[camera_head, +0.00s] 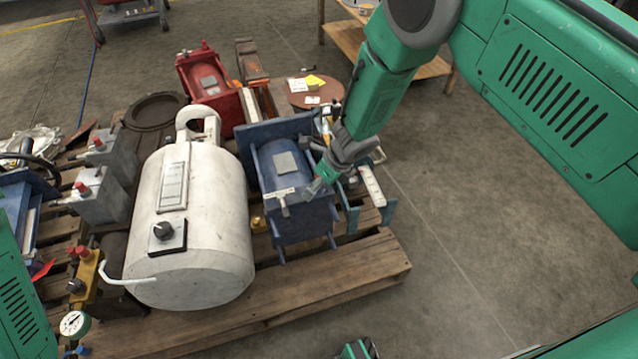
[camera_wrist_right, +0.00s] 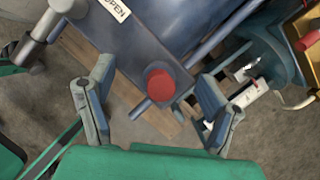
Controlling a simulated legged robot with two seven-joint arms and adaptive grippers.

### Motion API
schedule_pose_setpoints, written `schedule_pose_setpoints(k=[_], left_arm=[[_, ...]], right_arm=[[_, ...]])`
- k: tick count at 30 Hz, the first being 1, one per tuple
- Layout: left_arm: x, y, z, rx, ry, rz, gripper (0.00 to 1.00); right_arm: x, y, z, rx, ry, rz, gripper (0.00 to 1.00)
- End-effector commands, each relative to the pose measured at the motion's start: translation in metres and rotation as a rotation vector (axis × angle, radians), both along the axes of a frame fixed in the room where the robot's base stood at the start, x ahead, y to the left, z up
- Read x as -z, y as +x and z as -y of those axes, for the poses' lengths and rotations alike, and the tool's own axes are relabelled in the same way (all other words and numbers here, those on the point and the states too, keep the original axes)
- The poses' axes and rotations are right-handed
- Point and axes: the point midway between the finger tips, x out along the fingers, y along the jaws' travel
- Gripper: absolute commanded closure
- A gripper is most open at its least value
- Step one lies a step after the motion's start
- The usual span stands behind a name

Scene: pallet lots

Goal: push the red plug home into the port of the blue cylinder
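The blue cylinder (camera_head: 284,172) lies in a blue frame at the front right of the pallet, and its blue body fills the top of the right wrist view (camera_wrist_right: 180,25). The red plug (camera_wrist_right: 161,86) shows as a round red cap at the cylinder's near end. I cannot tell how deep it sits in the port, and my gripper hides it in the head view. My right gripper (camera_head: 318,186) is at the right side of that end. In the wrist view its fingers are spread either side of the plug, apart from it.
A T-shaped handle (camera_head: 283,203) stands out from the cylinder's end, left of my right gripper. A large white tank (camera_head: 190,235) stands close on the left. A red unit (camera_head: 208,82) is behind. Bare floor (camera_head: 470,250) lies right of the wooden pallet (camera_head: 375,265).

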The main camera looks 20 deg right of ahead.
Motion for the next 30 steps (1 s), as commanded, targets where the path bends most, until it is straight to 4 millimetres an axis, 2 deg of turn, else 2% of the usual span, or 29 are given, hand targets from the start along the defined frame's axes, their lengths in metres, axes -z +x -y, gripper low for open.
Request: schedule_pose_setpoints(k=[4,12,18,23,30], left_arm=[[0.000,-0.001,0.000,0.000,0.000,-0.001,0.60],[-0.001,-0.001,0.000,0.000,0.000,-0.001,0.60],[0.000,-0.001,0.000,0.000,0.000,-0.001,0.60],[0.000,-0.001,0.000,0.000,0.000,-0.001,0.60],[0.000,-0.001,0.000,0.000,0.000,-0.001,0.60]], right_arm=[[-0.016,-0.003,0.004,0.000,0.000,0.002,0.26],[-0.069,-0.019,0.019,-0.001,-0.001,0.002,0.26],[-0.097,-0.028,0.028,-0.002,-0.002,0.000,0.26],[-0.107,-0.032,0.031,0.000,0.000,-0.002,0.26],[-0.108,-0.033,0.031,0.000,0.000,-0.002,0.26]])
